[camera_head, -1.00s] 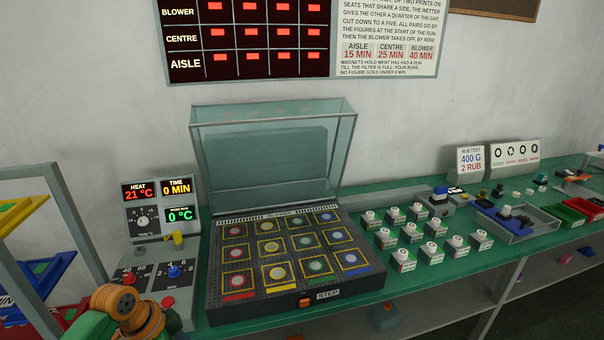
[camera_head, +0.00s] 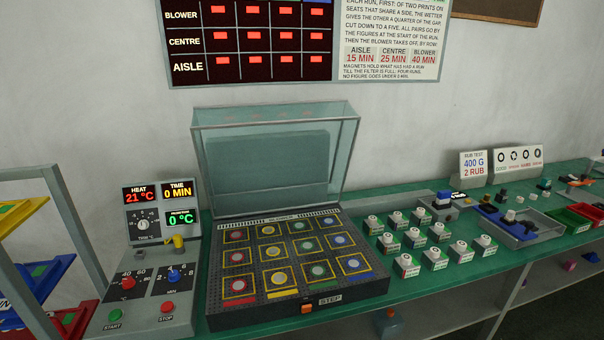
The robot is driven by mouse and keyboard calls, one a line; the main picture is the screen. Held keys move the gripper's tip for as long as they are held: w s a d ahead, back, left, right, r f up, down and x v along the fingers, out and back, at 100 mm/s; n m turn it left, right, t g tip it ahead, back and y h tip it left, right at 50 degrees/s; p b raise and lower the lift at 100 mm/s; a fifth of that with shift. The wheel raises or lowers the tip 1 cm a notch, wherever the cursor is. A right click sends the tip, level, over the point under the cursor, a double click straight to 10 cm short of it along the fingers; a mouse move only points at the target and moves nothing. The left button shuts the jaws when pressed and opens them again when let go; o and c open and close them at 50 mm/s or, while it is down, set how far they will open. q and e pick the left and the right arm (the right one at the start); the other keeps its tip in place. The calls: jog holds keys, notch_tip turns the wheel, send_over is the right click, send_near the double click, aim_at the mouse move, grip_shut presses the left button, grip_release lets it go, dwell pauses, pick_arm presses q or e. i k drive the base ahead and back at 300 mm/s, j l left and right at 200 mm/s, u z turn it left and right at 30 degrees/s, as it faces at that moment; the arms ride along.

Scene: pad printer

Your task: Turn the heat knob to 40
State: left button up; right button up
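The heat knob (camera_head: 128,283) is the red knob at the left of the grey control panel (camera_head: 145,312), with a dial marked 40, 60 and 80 around it. Its exact pointer direction is too small to tell. The heat display (camera_head: 140,194) above reads 21 °C in red. The blue time knob (camera_head: 173,275) sits to its right, and the time display (camera_head: 178,190) reads 0 MIN. Neither of my grippers shows in the head view, so nothing covers the panel.
A green start button (camera_head: 115,314) and a red stop button (camera_head: 167,307) lie below the knobs. The dryer box (camera_head: 300,302) with its raised glass lid stands to the right. A rack with coloured trays (camera_head: 40,275) is close on the left.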

aim_at(127, 282)
jog(key=u, duration=1.3)
